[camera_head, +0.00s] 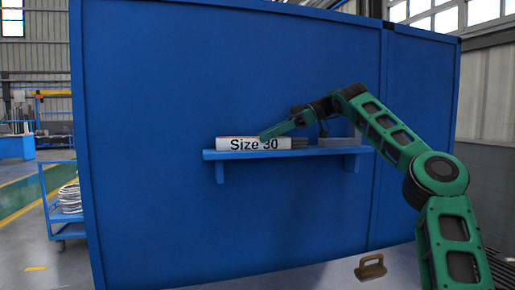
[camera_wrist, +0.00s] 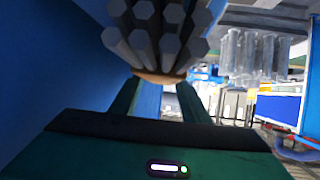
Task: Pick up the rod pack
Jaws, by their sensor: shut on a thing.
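The rod pack (camera_head: 240,144) is a bundle of grey rods in a white wrap marked "Size 30". It lies level along the left part of the blue wall shelf (camera_head: 300,152); I cannot tell if it touches the shelf or sits just above it. My gripper (camera_head: 265,136) reaches in from the right and is shut on the pack near its middle. In the wrist view the hexagonal rod ends of the pack (camera_wrist: 158,35) fill the top, just beyond my gripper (camera_wrist: 160,88). The pack hides the fingertips there.
A grey block (camera_head: 340,132) stands on the shelf's right part, behind my arm. A tall blue panel (camera_head: 240,75) backs the shelf. A brown handled object (camera_head: 370,267) sits on a pale surface (camera_head: 310,277) below. A blue cart (camera_head: 62,205) stands at left.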

